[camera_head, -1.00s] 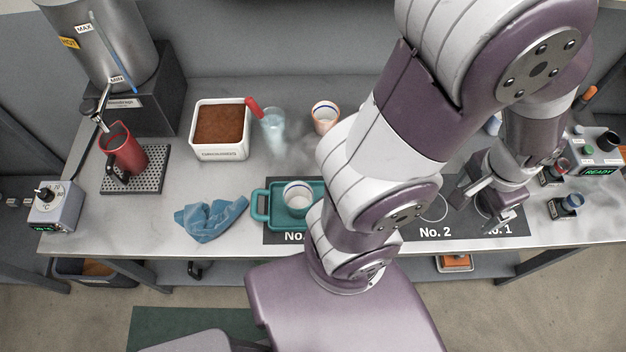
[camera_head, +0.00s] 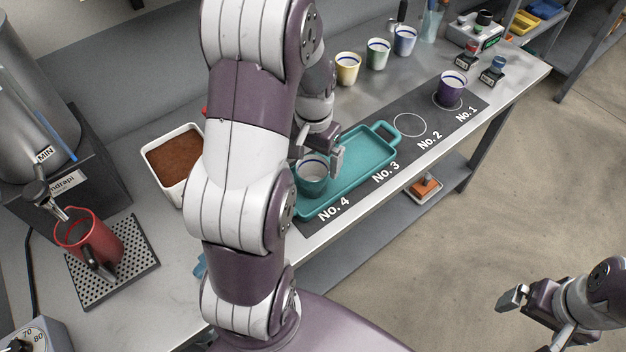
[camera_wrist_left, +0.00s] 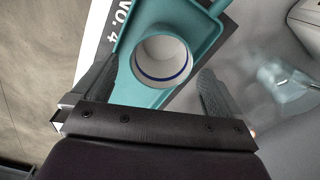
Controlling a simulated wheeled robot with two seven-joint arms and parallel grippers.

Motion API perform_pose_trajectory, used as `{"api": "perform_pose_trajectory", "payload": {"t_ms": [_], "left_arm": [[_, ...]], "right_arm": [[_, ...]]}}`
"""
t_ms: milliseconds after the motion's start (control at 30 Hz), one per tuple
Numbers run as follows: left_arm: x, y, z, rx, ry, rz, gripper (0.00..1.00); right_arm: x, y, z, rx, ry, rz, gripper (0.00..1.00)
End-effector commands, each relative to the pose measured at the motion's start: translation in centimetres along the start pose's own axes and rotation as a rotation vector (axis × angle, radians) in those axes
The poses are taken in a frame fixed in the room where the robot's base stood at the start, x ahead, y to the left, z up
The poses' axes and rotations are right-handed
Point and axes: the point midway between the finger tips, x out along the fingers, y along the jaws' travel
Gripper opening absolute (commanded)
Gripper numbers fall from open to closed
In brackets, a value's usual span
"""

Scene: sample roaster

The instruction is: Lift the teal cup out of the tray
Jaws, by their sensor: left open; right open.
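The teal cup (camera_head: 312,183) stands at the near-left end of the teal tray (camera_head: 368,157), over the No. 4 and No. 3 places. My left gripper (camera_head: 317,160) is open around or just above the cup; part of the cup is hidden behind a finger. In the left wrist view the cup (camera_wrist_left: 162,60), pale inside with a blue ring, lies between the open fingers of the left gripper (camera_wrist_left: 162,90), ahead of the palm. Whether the fingers touch it, I cannot tell. My right gripper (camera_head: 532,315) is open and empty, over the floor at the lower right.
A purple cup (camera_head: 451,88) stands at No. 1. Yellow (camera_head: 348,69), green (camera_head: 377,54) and blue (camera_head: 405,41) cups stand at the back. A white box of brown grounds (camera_head: 172,160) and a red pitcher (camera_head: 90,240) are left of my arm. The No. 2 circle is empty.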

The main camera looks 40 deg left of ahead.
Motion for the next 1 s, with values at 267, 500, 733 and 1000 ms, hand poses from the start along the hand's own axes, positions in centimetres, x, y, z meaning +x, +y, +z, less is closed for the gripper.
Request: {"api": "perform_pose_trajectory", "payload": {"t_ms": [267, 500, 733, 1000], "left_arm": [[4.5, -0.1, 0.3, -0.001, -0.003, 0.001, 1.00], [5.9, -0.1, 0.2, -0.001, 0.003, 0.000, 1.00], [5.8, -0.1, 0.2, 0.000, 0.002, 0.000, 0.58], [5.8, -0.1, 0.2, 0.000, 0.003, -0.001, 0.43]], "right_arm": [[0.2, 0.0, 0.0, 0.000, 0.000, 0.000, 1.00], [0.3, 0.0, 0.0, 0.000, 0.000, 0.000, 1.00], [0.3, 0.0, 0.0, 0.000, 0.000, 0.000, 1.00], [0.2, 0.0, 0.0, 0.000, 0.000, 0.000, 1.00]]}}
